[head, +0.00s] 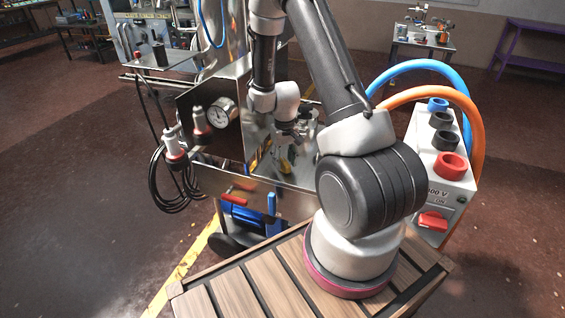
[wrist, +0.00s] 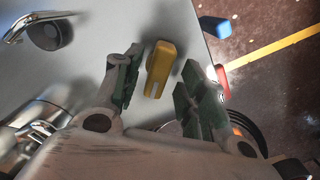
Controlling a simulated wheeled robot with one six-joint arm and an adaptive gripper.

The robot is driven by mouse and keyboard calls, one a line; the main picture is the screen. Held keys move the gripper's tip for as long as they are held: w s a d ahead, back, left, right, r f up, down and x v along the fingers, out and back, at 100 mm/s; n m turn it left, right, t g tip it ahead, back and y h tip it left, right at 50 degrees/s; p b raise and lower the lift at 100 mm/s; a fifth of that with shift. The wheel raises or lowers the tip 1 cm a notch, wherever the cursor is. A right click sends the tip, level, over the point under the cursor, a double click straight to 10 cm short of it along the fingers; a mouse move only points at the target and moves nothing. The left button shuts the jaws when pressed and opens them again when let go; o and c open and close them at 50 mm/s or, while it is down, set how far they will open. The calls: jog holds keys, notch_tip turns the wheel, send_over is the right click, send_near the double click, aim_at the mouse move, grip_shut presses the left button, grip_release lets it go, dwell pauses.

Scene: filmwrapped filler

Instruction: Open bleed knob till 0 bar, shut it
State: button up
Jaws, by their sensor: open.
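A yellow knob (wrist: 160,68), which I take for the bleed knob, stands on a light grey metal surface (wrist: 100,70) in the wrist view. My gripper (wrist: 158,82) is open, with one green-padded finger on each side of the knob. A gap shows between the knob and each finger. In the head view my gripper (head: 287,140) points down over the machine, and a small part of the yellow knob (head: 284,165) shows beneath it. A round pressure gauge (head: 222,112) is on the machine's left panel; its needle is too small to read.
Red-and-white connectors (head: 175,145) and coiled black cables hang at the machine's left. A white box (head: 443,150) with blue and orange hoses stands at right. A curved metal handle (wrist: 45,28) is near the knob.

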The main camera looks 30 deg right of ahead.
jog(key=shift+f, duration=0.7)
jog(key=shift+d, duration=0.1)
grip_shut()
